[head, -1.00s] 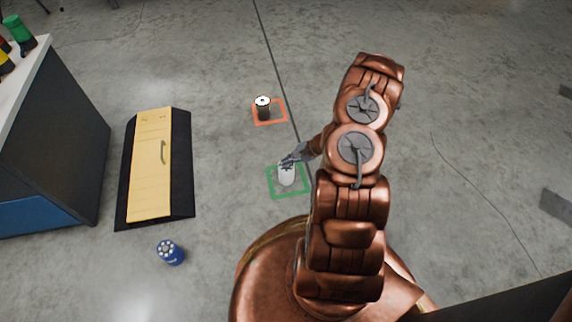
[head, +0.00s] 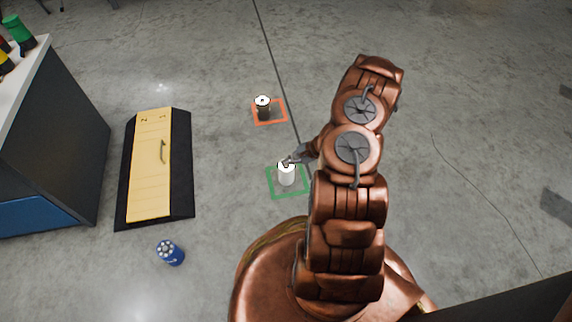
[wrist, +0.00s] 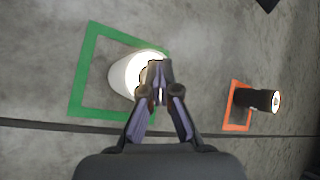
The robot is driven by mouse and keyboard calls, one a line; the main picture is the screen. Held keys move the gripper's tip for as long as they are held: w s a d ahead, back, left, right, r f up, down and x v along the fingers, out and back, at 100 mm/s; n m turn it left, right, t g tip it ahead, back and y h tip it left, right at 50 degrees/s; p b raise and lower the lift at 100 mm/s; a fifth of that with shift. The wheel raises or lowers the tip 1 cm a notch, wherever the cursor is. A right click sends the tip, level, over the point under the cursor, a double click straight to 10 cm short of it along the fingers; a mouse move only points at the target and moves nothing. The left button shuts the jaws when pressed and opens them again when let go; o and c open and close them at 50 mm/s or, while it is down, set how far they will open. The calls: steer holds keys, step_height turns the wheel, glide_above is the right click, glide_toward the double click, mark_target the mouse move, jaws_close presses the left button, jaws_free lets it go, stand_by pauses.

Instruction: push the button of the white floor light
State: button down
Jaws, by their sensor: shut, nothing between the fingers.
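The white floor light (head: 286,177) stands upright inside a green square outline (head: 273,192) on the floor. Its top glows bright white. It also shows in the wrist view (wrist: 122,75), partly hidden by my fingers. My gripper (head: 288,162) is shut and empty, with its fingertips over the light's top. In the wrist view the closed fingertips (wrist: 158,68) overlap the right part of the glowing top. The button is hidden behind the fingers, and I cannot tell whether they touch it.
A dark floor light (head: 263,112) with a lit top stands in an orange square (head: 283,119). A blue floor light (head: 171,254) stands at lower left. A yellow panel with a handle (head: 150,180) lies on a black base. A dark cabinet (head: 75,140) stands at far left.

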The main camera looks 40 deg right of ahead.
steer(key=shift+r, duration=0.4)
steer(key=shift+r, duration=0.1)
steer(key=shift+r+p, duration=1.8)
steer(key=shift+r, duration=1.1)
steer(key=shift+r, duration=0.1)
